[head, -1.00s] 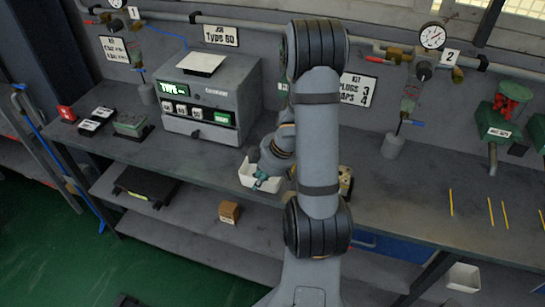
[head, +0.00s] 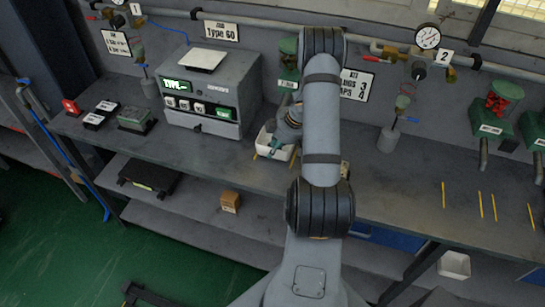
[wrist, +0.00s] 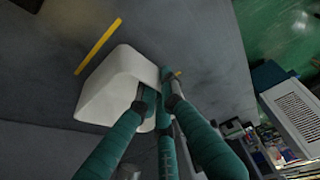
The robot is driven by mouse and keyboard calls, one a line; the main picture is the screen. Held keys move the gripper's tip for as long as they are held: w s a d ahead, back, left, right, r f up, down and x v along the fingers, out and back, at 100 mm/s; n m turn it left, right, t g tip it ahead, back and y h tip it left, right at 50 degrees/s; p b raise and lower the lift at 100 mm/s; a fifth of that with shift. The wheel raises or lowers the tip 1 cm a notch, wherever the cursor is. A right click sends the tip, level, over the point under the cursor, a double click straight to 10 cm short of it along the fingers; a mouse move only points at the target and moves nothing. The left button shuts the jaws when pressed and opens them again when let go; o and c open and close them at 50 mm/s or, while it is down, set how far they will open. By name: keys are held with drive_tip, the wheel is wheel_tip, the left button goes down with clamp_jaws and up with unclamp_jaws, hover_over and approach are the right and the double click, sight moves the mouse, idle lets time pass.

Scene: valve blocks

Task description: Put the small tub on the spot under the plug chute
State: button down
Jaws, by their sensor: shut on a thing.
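The small white tub (head: 270,147) is at the back middle of the bench, partly hidden by my arm. It also shows in the wrist view (wrist: 105,88). My gripper (wrist: 158,88) is shut on the tub's wall, with fingers on both sides of it. A yellow line (wrist: 98,46) lies beside the tub, and a bit of another shows past the fingers. I cannot tell whether the tub touches the bench. A green hopper (head: 289,82) is on the wall behind the tub; its lower part is hidden by my arm. I cannot read which chute is for plugs.
A grey machine (head: 212,95) stands left of the tub. At right, a green hopper with red pieces (head: 497,105) hangs above several yellow lines (head: 481,204). A grey weight-like cylinder (head: 389,140) stands between. Another white tub (head: 454,264) is low at right. The front bench is mostly clear.

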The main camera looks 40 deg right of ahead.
drive_tip(key=shift+f+b, duration=0.6)
drive_tip(key=shift+f, duration=0.35)
drive_tip(key=shift+r, duration=0.2)
drive_tip(key=shift+f, duration=0.1)
drive_tip(key=c, duration=2.4)
unclamp_jaws()
drive_tip(key=o, duration=0.5)
